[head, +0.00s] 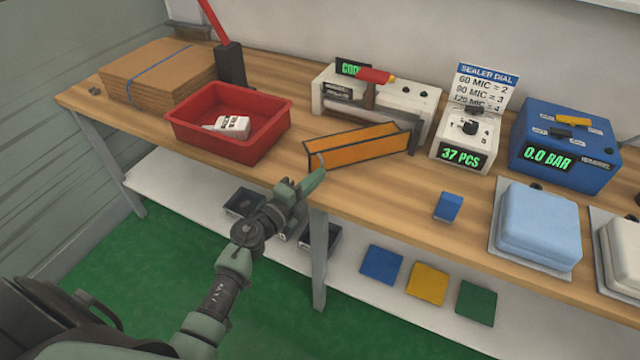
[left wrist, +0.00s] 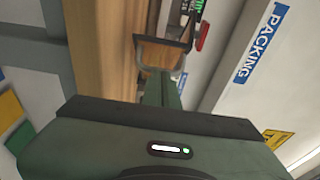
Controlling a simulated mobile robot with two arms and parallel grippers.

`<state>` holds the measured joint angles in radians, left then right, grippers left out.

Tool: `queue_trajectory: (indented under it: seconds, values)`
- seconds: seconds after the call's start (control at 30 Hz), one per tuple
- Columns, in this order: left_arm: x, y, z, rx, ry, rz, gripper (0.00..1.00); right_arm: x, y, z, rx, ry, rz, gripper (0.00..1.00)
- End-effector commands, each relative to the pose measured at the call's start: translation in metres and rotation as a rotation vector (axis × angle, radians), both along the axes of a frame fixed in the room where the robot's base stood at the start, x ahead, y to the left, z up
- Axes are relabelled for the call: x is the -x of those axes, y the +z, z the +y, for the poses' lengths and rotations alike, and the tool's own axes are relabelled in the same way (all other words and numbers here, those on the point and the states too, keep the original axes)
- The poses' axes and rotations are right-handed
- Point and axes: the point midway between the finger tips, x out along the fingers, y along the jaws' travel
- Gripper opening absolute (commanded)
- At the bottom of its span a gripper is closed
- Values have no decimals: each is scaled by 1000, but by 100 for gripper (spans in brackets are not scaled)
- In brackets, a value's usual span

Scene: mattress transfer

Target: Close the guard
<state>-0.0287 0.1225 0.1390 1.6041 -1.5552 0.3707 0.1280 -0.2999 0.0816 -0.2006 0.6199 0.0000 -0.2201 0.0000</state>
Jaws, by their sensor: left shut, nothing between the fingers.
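The guard (head: 362,148) is an orange panel with dark edges, sticking out low in front of the white sealer (head: 375,98) at the back of the bench. A small grey handle (head: 318,160) shows at its left front end. My left gripper (head: 318,172) is shut and empty, right at this handle; I cannot tell if it touches. In the left wrist view the closed fingers (left wrist: 160,85) point at the guard (left wrist: 160,52), with the grey handle beside their tips. My right gripper is not in view.
A red bin (head: 228,120) with a white packet stands left of the guard. A dial box (head: 465,140) and a blue device (head: 563,147) reading 0.0 BAR stand to the right, with a blue block (head: 448,206) in front. Bench space before the guard is clear.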

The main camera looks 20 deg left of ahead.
Motion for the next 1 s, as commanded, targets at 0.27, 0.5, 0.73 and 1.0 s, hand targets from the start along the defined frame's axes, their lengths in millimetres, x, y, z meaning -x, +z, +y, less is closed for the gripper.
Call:
queue_trajectory:
  seconds: [0.27, 0.5, 0.73, 1.0]
  values:
    - [-37, -5, 45, -7, -165, -3, 0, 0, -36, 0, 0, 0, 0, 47]
    - [-72, -3, 72, -2, -192, -3, 0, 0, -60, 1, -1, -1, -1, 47]
    - [-95, -1, 87, -1, -192, -2, 0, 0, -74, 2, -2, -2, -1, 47]
    - [-103, 0, 91, 1, -192, -1, 0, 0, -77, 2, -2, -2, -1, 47]
